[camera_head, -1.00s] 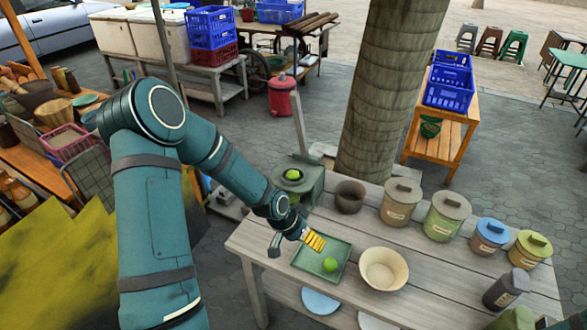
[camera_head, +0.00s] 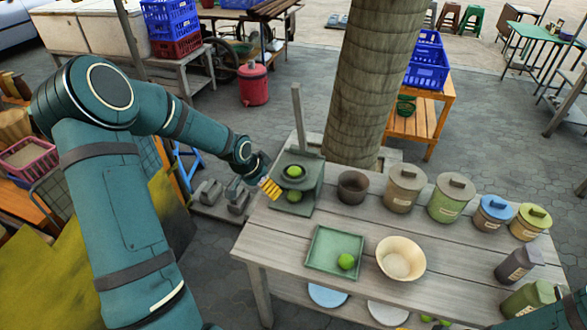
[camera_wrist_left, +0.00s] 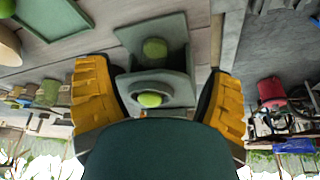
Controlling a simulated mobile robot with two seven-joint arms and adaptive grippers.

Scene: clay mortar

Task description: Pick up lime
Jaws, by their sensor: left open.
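A green lime (camera_head: 294,171) sits in the round opening on top of a green stand (camera_head: 312,180); a second lime (camera_head: 294,196) lies in the lower part of the stand. Both show between my fingers in the left wrist view, at the top opening (camera_wrist_left: 150,100) and lower down (camera_wrist_left: 155,49). Another lime (camera_head: 346,262) lies in a square green tray (camera_head: 318,243). My left gripper (camera_head: 270,188) is open and empty, just left of the stand. Its yellow fingers are spread wide in the wrist view (camera_wrist_left: 158,90). My right gripper is out of view.
A cream bowl (camera_head: 401,258) stands right of the tray, and a dark pot (camera_head: 353,187) right of the stand. Several lidded canisters (camera_head: 446,198) line the table's back right. A tree trunk (camera_head: 363,90) rises behind. The table's front left is clear.

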